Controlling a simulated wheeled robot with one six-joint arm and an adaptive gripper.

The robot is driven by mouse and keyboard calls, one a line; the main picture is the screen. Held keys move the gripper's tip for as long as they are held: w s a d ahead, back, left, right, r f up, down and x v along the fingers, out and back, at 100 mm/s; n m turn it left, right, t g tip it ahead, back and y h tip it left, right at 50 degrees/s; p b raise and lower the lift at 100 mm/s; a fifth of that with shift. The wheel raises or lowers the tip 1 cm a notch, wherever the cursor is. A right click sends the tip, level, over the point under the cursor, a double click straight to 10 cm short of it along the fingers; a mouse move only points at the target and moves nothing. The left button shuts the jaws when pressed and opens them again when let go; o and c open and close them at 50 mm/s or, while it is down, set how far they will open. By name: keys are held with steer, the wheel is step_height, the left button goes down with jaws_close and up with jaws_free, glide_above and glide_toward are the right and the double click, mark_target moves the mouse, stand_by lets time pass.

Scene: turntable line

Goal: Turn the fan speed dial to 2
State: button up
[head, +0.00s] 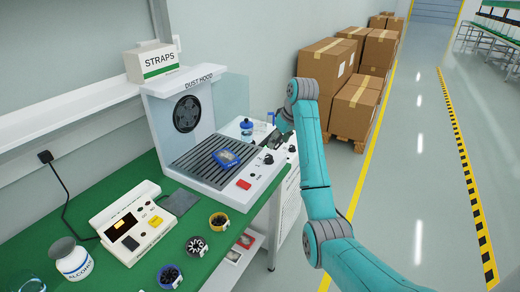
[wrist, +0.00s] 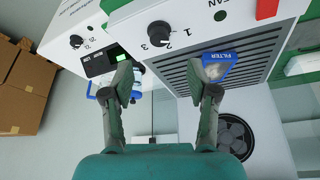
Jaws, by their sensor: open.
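The fan speed dial is a black round knob (wrist: 160,33) on the white front edge of the dust hood (wrist: 225,25). The marks 1, 2 and 3 and the word FAN are printed near it. I cannot clearly tell which mark its pointer faces. In the head view the dial (head: 268,158) is small, at the hood's front right corner. My gripper (wrist: 167,85) is open and empty, its two fingers spread apart. In the wrist view the dial shows beyond the fingertips, apart from them.
A red switch (wrist: 267,8) sits along the same edge. A blue FILTER piece (wrist: 219,65) lies on the hood's grille. A white unit with another black knob (wrist: 76,41) and a green display stands beside the hood. Cardboard boxes (head: 355,105) stand behind, beyond the bench.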

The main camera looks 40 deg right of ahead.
mark_target(269, 157)
steer(key=x, duration=1)
steer(key=shift+w+d+f, duration=0.1)
steer(key=shift+w+f, duration=0.05)
steer(key=shift+w, duration=0.25)
steer(key=shift+c, duration=0.3)
jaws_close()
